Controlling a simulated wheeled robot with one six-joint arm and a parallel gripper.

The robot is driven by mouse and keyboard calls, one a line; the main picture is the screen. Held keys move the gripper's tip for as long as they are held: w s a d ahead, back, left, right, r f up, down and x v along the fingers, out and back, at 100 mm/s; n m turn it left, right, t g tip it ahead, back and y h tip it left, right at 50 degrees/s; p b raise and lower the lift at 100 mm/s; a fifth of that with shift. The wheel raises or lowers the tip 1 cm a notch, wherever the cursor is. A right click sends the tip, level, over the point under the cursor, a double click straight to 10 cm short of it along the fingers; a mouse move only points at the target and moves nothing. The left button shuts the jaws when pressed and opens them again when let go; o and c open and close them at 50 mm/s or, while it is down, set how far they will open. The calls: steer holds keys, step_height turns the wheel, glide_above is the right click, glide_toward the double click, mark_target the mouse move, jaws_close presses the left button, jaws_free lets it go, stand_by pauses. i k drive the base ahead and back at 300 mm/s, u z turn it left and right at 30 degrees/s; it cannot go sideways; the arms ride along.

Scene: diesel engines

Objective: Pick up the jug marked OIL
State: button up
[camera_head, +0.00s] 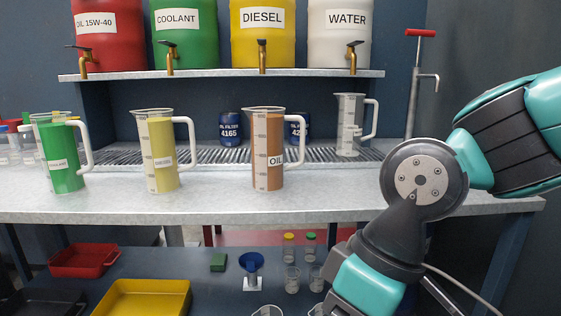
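The jug marked OIL (267,150) stands upright on the grey bench, a little right of the middle in the head view. It is a clear measuring jug filled with brown liquid. Its white handle is on its right side, and the OIL label is at the lower right of its body. My arm comes in from the right and bends down past the bench's front edge. Its nearest visible part is to the right of the OIL jug and apart from it. My gripper is out of the frame.
A green-filled jug (62,158) and a yellow-filled jug (161,155) stand to the left. A grey jug (350,125) stands behind right. Blue oil filters (231,128) sit behind the OIL jug. Labelled drums with taps stand on the shelf (215,74) above.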

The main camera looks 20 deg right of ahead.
mark_target(266, 123)
steer(key=u, duration=1.55)
steer(key=i, duration=0.8)
steer(key=z, duration=3.1)
